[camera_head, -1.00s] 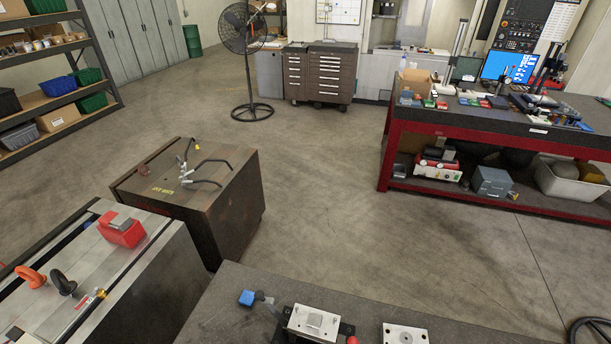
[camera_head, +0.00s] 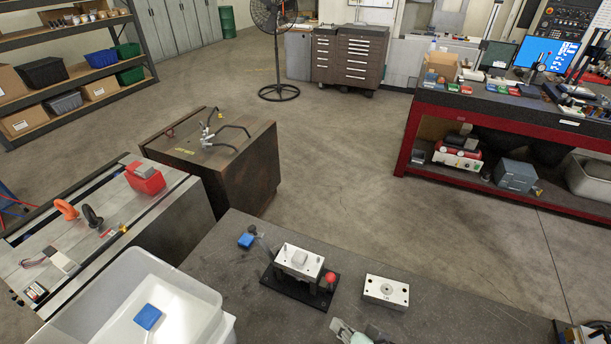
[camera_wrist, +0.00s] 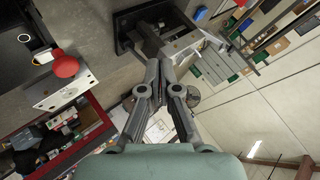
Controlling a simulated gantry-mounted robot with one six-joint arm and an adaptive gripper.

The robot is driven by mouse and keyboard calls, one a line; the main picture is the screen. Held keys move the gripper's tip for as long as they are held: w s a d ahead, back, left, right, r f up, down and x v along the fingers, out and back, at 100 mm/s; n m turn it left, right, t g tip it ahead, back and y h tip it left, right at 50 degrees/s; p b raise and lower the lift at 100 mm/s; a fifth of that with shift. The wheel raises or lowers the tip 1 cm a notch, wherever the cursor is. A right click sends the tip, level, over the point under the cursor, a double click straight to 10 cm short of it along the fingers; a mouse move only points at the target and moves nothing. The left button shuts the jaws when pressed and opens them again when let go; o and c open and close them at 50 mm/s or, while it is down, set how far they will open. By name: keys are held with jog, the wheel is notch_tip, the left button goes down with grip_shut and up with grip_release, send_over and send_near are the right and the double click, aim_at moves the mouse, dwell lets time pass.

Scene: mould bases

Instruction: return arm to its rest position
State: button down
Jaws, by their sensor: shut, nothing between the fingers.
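My gripper (camera_wrist: 158,70) shows in the wrist view with its two dark fingers drawn together and nothing between them. In the head view, a grey-green piece that looks like part of my gripper (camera_head: 345,330) shows at the bottom edge, in front of the mould blocks and largely cut off by the frame. A silver mould block (camera_head: 299,259) sits on a black base with a red knob (camera_head: 331,277). A separate silver mould plate (camera_head: 387,291) lies flat to its right on the dark table. The gripper appears apart from both.
A white bin (camera_head: 110,290) with a blue piece (camera_head: 147,317) stands at the lower left. A blue-headed item (camera_head: 246,240) lies near the dark table's (camera_head: 225,265) far-left corner. A brown cabinet (camera_head: 250,165) and red-framed bench (camera_head: 412,130) stand beyond. Floor between them is clear.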

jog(key=s+a+r+n+t+h+b, duration=0.4)
jog(key=a+r+h, duration=0.1)
jog(key=a+r, duration=0.5)
notch_tip(320, 180, up, 22)
jog(key=d+p, duration=0.1)
jog(key=p, duration=2.1)
jog(key=shift+w+d+p, duration=0.2)
jog(key=shift+w+p, duration=0.1)
jog(key=shift+w, duration=0.15)
